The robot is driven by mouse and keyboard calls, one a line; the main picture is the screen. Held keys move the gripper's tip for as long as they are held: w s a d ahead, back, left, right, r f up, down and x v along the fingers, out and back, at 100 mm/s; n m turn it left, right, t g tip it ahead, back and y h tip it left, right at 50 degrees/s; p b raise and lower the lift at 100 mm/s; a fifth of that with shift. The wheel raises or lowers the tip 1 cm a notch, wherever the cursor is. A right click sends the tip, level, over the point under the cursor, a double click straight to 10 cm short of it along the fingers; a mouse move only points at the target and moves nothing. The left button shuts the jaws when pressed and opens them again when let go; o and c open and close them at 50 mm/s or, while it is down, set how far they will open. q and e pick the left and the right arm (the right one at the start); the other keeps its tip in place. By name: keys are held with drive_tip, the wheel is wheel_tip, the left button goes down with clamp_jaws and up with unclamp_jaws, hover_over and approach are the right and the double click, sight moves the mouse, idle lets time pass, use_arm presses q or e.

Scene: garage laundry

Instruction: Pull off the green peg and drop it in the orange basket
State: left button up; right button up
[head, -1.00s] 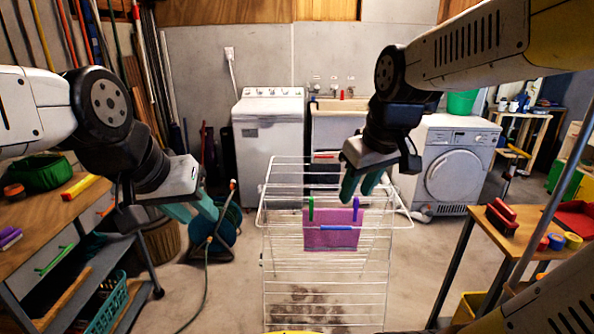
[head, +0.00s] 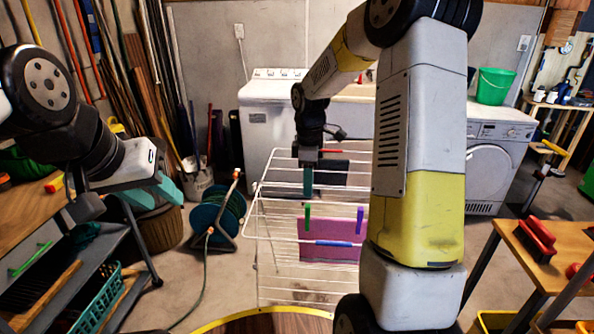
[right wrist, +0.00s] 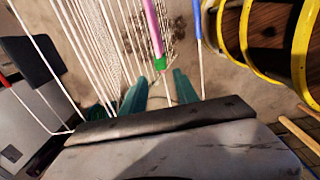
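The green peg (head: 307,218) is clipped upright over the pink cloth (head: 330,252) on the white drying rack (head: 262,205). In the right wrist view the green peg (right wrist: 160,63) sits at the near end of the cloth, seen from above. My right gripper (head: 308,182) points down just behind and above the peg in the head view. Its teal fingers (right wrist: 160,92) are apart, with the peg just ahead of the gap and not gripped. My left gripper (head: 152,188) is open and empty, away to the left. I cannot make out an orange basket.
A purple peg (head: 359,219) holds the cloth's right side, and a blue peg (head: 333,243) lies along the front rail. A hose reel (head: 215,217) stands left of the rack. A workbench (head: 545,262) is at right. A teal basket (head: 100,305) sits on the left shelf.

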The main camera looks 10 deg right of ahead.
sight(308, 205)
drive_tip(key=shift+w+f, duration=0.1)
drive_tip(key=shift+f, duration=4.55)
drive_tip(key=shift+c, duration=0.5)
clamp_jaws()
drive_tip(key=shift+r, duration=0.15)
drive_tip(key=shift+r, duration=2.9)
